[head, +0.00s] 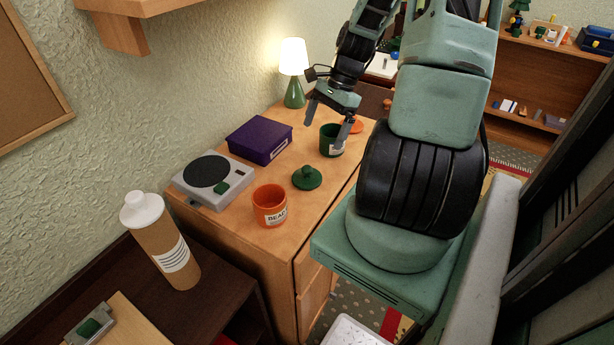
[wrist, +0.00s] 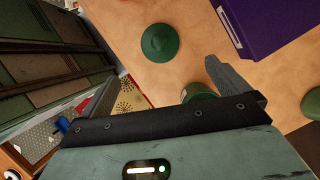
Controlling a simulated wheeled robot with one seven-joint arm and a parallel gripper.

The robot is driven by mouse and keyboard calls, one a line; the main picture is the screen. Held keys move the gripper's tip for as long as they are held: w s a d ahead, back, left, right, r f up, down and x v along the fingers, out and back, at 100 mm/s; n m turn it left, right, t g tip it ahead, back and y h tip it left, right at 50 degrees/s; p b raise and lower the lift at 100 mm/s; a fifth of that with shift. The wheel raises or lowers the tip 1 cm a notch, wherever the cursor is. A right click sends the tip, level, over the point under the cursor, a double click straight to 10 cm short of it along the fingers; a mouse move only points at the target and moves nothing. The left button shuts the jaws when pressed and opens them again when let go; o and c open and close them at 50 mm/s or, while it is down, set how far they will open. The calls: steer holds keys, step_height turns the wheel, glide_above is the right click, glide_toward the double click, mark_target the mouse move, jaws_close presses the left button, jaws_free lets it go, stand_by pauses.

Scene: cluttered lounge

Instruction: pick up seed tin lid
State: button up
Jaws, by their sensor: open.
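A green lid with a round knob (head: 306,177) lies on the wooden cabinet top, just behind an orange tin (head: 270,206) with a white label. The lid also shows in the wrist view (wrist: 160,43), near the top middle. A green tin (head: 330,141) with a white label stands farther back. An orange lid (head: 352,126) lies behind it, partly hidden by my finger. I cannot read which tin holds seeds. My gripper (head: 329,116) is open and empty, above and close to the green tin; I cannot tell whether they touch.
A purple box (head: 259,141) and a grey scale (head: 213,180) stand left of the lids. A lit lamp (head: 293,75) is at the back. A bottle (head: 161,240) stands on the dark table at front left. The cabinet top (head: 232,217) has bare wood around the green lid.

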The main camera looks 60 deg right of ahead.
mark_target(309, 170)
steer(key=p+x, duration=0.1)
steer(key=x, duration=1.2)
steer(key=c, duration=1)
